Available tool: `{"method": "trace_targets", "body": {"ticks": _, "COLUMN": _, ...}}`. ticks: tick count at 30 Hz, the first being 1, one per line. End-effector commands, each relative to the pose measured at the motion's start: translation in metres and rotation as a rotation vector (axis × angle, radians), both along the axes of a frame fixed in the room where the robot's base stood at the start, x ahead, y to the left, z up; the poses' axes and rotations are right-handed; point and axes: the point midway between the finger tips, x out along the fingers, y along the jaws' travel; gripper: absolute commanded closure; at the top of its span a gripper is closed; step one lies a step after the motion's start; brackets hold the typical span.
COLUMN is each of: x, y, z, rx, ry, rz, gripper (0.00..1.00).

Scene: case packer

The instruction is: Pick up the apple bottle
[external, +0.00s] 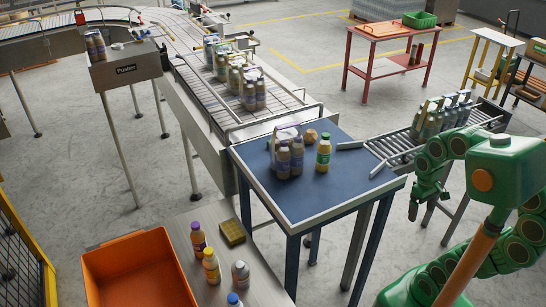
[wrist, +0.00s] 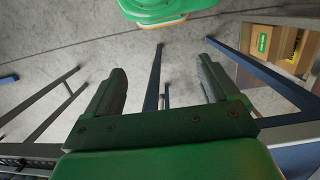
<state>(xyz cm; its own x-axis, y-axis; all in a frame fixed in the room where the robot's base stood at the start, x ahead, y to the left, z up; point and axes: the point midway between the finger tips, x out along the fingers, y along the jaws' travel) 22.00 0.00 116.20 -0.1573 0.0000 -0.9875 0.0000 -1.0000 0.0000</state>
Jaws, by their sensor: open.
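A bottle with a green cap and yellowish contents (external: 323,153) stands upright on the blue-topped table (external: 330,190); it looks like the apple bottle, but its label is too small to read. My gripper (external: 418,208) hangs beyond the right edge of that table, apart from the bottle. In the wrist view my gripper (wrist: 160,88) has its two fingers wide apart, with only floor and table legs between them. The bottle does not show in the wrist view.
Purple-capped bottles (external: 283,160) and a round brown object (external: 310,135) stand left of and behind the green-capped one. An orange bin (external: 140,275) and loose bottles (external: 211,266) are front left. A roller conveyor (external: 395,150) with a bottle pack is right. The blue table's front is clear.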

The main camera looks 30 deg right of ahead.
Motion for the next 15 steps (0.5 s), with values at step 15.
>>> {"method": "trace_targets", "body": {"ticks": 15, "x": 0.001, "y": 0.000, "z": 0.108, "rx": 0.000, "ry": -0.001, "rz": 0.000, "gripper": 0.12}}
